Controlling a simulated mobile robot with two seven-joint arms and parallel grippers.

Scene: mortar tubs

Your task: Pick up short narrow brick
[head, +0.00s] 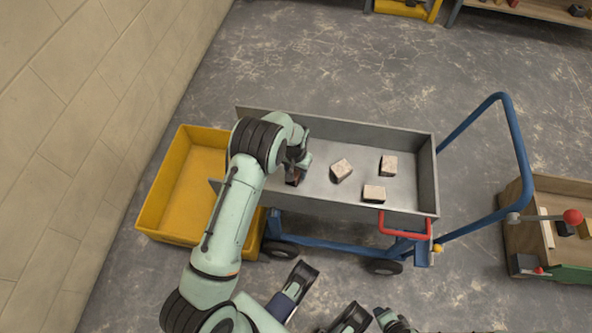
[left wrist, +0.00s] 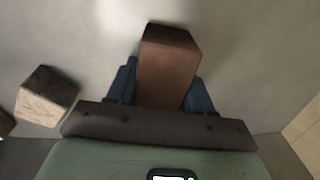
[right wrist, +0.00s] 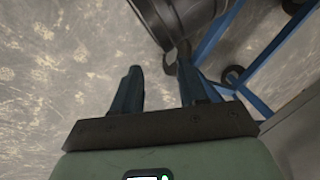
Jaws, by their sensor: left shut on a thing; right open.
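A reddish-brown brick (left wrist: 168,62) is between the two blue fingers of my left gripper (left wrist: 162,82) in the left wrist view. The fingers are shut on its sides. In the head view my left gripper (head: 297,168) is low inside the left part of a grey tray (head: 322,128), and the brown brick (head: 293,180) shows partly under it. I cannot tell whether the brick touches the tray floor. My right gripper (right wrist: 158,88) is open and empty in the right wrist view, over the concrete floor.
Three pale bricks lie in the tray: one at its middle (head: 341,169), one farther right (head: 388,165), one nearer the front (head: 374,194). A yellow tub (head: 160,190) stands left of the tray, by the wall. A blue cart frame (head: 515,125) rises at right.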

